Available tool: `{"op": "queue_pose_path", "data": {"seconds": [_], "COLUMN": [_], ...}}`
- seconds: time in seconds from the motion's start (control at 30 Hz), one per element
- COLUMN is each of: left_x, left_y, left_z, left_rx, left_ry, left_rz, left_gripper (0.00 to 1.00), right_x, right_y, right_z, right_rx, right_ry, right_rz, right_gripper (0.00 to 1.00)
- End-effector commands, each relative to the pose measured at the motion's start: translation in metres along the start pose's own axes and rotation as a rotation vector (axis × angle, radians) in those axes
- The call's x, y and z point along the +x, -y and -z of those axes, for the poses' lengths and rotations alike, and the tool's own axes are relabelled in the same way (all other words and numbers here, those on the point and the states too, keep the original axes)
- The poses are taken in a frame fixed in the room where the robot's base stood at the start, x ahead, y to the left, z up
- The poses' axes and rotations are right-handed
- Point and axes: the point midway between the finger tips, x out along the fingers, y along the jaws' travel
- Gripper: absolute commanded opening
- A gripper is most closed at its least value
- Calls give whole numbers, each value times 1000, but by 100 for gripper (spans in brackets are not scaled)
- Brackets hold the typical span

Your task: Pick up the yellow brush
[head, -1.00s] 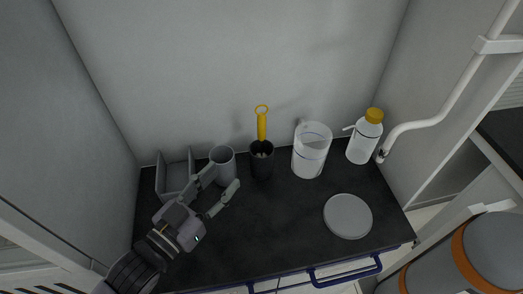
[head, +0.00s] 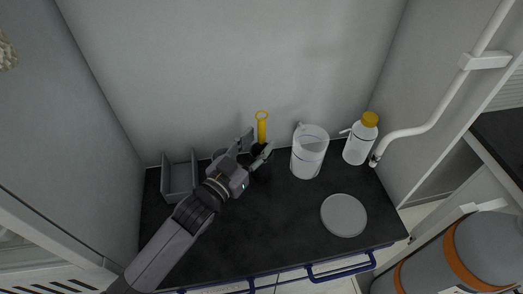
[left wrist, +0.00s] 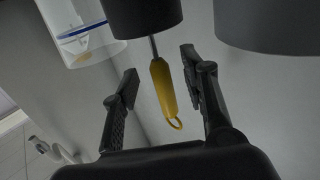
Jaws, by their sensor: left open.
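The yellow brush (head: 262,129) stands upright in a dark cup (head: 262,172) at the back of the black counter, its looped handle pointing up. In the left wrist view, which appears upside down, the yellow handle (left wrist: 163,88) lies between my two fingers, with its thin shaft running into the dark cup (left wrist: 140,15). My left gripper (head: 258,146) is open, with its fingers at the brush handle just above the cup. In the left wrist view my left gripper (left wrist: 160,84) shows a gap on both sides of the handle. My right gripper is not in view.
A grey cup (head: 217,154), partly hidden by my gripper, and a grey open box (head: 179,178) stand to the left. A clear beaker (head: 308,153) and a yellow-capped bottle (head: 358,145) stand to the right. A round grey disc (head: 343,215) lies front right.

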Motion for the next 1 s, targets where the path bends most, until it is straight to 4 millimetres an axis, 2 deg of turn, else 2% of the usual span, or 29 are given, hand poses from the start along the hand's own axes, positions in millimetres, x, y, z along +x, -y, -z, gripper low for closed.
{"op": "queue_pose_path", "data": {"seconds": [0.1,0.2,0.47,1.0], "left_x": [16,23,24,24], "left_y": [0,0,0,0], "left_z": [2,1,0,0], "left_rx": [-1,-1,-1,-1], "left_ry": [-2,-1,-1,0], "left_rz": [0,0,0,0], "left_gripper": [41,41,40,4], "right_x": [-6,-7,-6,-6], "right_y": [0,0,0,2], "right_z": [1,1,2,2], "right_rx": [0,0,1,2], "right_ry": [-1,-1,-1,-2], "right_rz": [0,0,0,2], "right_gripper": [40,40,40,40]}}
